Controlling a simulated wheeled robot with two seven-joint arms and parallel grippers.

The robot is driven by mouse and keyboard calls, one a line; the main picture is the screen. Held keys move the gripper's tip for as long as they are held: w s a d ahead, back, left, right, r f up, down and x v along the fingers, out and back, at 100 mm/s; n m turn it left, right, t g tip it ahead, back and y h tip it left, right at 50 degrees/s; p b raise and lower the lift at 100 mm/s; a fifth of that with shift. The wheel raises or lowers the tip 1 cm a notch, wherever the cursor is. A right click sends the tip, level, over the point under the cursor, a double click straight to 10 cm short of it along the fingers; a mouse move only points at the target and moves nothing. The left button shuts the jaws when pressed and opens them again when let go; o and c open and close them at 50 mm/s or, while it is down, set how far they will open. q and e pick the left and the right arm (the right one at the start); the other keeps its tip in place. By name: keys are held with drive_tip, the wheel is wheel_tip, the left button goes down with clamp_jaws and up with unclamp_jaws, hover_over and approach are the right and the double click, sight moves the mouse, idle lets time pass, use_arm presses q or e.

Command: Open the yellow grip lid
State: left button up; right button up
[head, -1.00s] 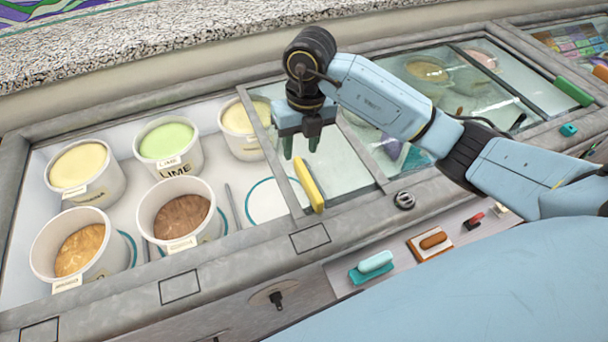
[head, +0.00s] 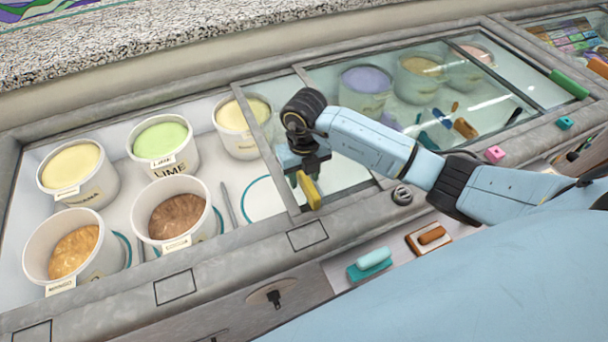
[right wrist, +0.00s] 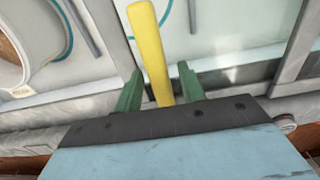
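The yellow grip (head: 309,191) is an upright bar on the left part of a sliding glass lid (head: 343,172), whose left frame edge lies beside the open tubs. My right gripper (head: 305,184) is lowered over the grip from above. In the right wrist view, the yellow grip (right wrist: 152,50) stands between the two green fingers of the right gripper (right wrist: 159,85). A gap shows on both sides, wider on the left, so the fingers are open around the grip. My left gripper is not in view.
Left of the lid, several ice cream tubs, such as the lime tub (head: 164,145), stand in the uncovered freezer. A green grip (head: 569,84) is on another lid at right.

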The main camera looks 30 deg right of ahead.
sight(339, 174)
drive_tip(key=shift+f, duration=0.1)
clamp_jaws()
idle(0.3)
drive_tip(key=d, duration=1)
drive_tip(key=shift+s, duration=0.25)
drive_tip(key=shift+a, duration=0.1)
unclamp_jaws()
